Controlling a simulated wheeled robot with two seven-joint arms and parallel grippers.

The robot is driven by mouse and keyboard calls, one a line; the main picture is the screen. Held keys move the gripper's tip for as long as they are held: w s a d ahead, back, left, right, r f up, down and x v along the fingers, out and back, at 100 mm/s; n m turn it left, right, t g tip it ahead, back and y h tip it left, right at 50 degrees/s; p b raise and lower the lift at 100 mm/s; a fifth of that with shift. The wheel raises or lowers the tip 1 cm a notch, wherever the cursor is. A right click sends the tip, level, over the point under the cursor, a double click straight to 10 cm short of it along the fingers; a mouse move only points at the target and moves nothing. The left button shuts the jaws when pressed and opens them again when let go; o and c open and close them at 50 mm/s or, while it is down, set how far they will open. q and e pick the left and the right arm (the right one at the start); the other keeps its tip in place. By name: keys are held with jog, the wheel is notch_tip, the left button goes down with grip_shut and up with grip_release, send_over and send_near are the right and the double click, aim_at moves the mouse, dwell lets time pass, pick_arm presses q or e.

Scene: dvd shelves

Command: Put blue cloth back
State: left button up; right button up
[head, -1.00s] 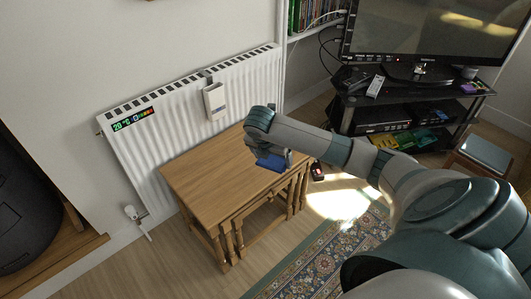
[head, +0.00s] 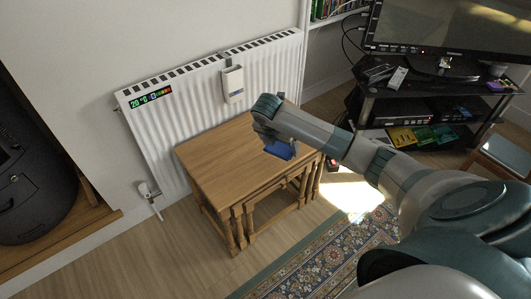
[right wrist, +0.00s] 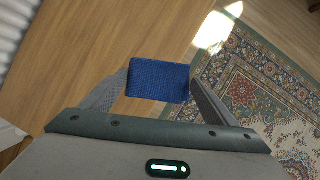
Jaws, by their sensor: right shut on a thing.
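The blue cloth (head: 279,150) is a small folded rectangle held in my right gripper (head: 286,148). In the right wrist view the cloth (right wrist: 158,81) sits between the two fingers of my right gripper (right wrist: 158,95), which are shut on it. In the head view the cloth is over the right part of the wooden nesting tables (head: 215,166). I cannot tell whether it touches the tabletop. My left gripper is not in view.
A white radiator (head: 190,115) stands behind the tables, with a white box (head: 232,84) hung on it. A black TV stand (head: 425,100) is at the right. A patterned rug (head: 300,262) lies in front. The tabletop's left part is clear.

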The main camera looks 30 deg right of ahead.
jog(key=w+f, duration=0.1)
jog(key=w+a+f, duration=0.1)
jog(key=w, duration=0.1)
jog(key=w+f+b, duration=0.1)
jog(key=w, duration=0.1)
jog(key=shift+w+a+f, duration=0.35)
jog(key=shift+w+f, duration=0.05)
jog(key=shift+w, duration=0.15)
jog(key=shift+w+f, duration=0.1)
jog(key=shift+w, duration=0.15)
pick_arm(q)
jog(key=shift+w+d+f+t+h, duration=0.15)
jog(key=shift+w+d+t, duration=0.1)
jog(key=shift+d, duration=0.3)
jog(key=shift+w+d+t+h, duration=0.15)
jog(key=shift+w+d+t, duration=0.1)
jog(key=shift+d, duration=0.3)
pick_arm(e)
notch_tip(320, 180, down, 3)
jog(key=shift+s+a+f+b, duration=0.1)
jog(key=shift+f+b, duration=0.05)
jog(key=shift+b, duration=0.3)
jog(key=shift+f, duration=0.4)
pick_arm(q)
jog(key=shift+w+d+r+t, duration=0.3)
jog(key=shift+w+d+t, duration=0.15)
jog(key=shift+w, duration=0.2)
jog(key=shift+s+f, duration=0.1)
